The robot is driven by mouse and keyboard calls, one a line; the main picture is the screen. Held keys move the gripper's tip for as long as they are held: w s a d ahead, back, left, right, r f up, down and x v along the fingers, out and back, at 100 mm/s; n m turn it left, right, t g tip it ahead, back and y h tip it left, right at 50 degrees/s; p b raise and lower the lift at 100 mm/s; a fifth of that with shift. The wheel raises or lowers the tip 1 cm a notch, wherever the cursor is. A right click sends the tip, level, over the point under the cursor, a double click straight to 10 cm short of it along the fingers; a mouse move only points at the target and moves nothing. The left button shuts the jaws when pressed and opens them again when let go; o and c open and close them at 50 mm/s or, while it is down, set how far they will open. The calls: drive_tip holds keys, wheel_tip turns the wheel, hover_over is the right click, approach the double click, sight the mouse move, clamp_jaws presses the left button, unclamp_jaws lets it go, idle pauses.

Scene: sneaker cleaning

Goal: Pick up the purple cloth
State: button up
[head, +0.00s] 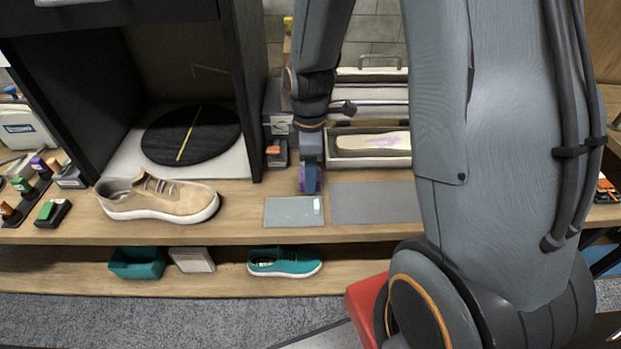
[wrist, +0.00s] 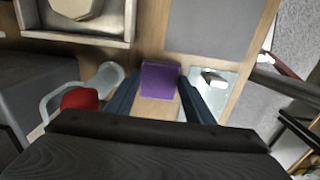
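The purple cloth (wrist: 160,78) is a small folded block in the wrist view, lying between the tips of my gripper (wrist: 159,84). The blue fingers stand apart, one on each side of it, very close to its edges. Whether they touch it is unclear. In the head view my gripper (head: 311,191) points down at the table top, behind the pale glass-like plate. Only a sliver of the cloth (head: 301,179) shows there, beside the finger, which hides the rest.
A beige sneaker (head: 160,199) stands on the table (head: 245,230) at the left, before a black box with a round turntable (head: 217,140). A pale plate (head: 285,212) and grey mat (head: 375,203) lie in front. An open shoe box (head: 398,161) is behind. A cup with something red (wrist: 55,98) is beside my gripper.

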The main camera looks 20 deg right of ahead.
drive_tip(key=shift+c, duration=0.7)
wheel_tip(320, 180, up, 10)
drive_tip(key=b, duration=0.1)
